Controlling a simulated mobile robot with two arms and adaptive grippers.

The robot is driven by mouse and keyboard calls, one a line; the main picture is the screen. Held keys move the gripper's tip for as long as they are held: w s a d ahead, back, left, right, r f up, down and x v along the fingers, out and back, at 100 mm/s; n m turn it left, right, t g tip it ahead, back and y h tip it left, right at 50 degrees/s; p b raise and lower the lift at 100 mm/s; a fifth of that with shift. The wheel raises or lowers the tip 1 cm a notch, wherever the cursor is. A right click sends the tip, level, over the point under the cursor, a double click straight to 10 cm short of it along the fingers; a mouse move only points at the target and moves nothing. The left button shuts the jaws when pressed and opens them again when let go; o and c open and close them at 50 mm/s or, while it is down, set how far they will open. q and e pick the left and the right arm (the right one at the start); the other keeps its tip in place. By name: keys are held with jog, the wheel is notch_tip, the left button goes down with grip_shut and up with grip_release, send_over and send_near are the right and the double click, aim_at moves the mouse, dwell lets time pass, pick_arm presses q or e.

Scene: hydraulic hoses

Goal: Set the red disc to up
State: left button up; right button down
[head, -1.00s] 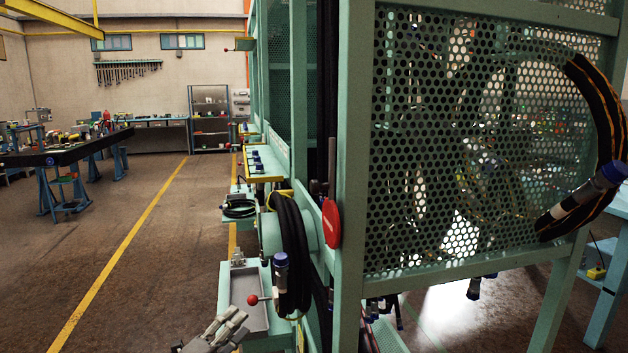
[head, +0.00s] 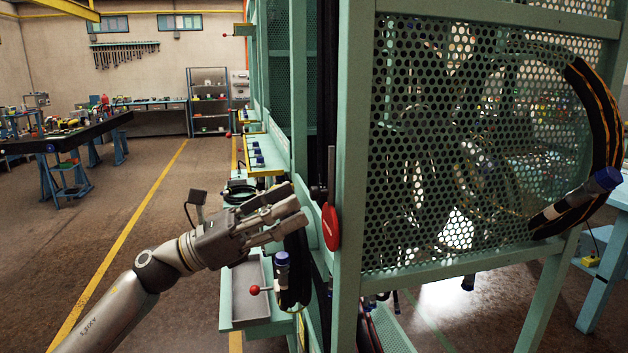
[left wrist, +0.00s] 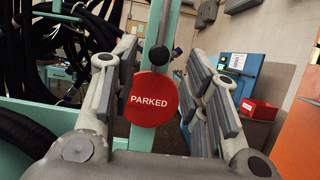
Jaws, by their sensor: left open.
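The red disc (head: 331,228) hangs on the green frame post at the near corner of the mesh cage, seen nearly edge-on. A dark upright handle rises above it. In the left wrist view the red disc (left wrist: 153,98) faces me, reads "PARKED", and has a black round knob (left wrist: 158,56) at its top edge. My left gripper (head: 297,212) is open, just left of the disc, fingers pointing at it. In the wrist view the disc lies between the open fingers, with no visible grip on it. My right gripper is not in view.
The green mesh cage (head: 480,130) fills the right side. A black and orange hose (head: 600,120) hangs on it. Below my gripper are a grey tray (head: 245,300), a red ball knob (head: 254,290) and a blue-capped hose end (head: 282,259).

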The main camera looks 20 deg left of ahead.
aim_at(311, 195)
pick_arm(q)
jog(key=p+x, duration=0.1)
jog(key=x, duration=0.3)
jog(key=shift+w+r+p, duration=0.1)
jog(key=shift+r+p, duration=0.05)
jog(key=shift+p, duration=0.25)
jog(key=shift+w+d, duration=0.3)
jog(key=shift+d, duration=0.25)
jog(key=shift+c, duration=0.3)
grip_shut()
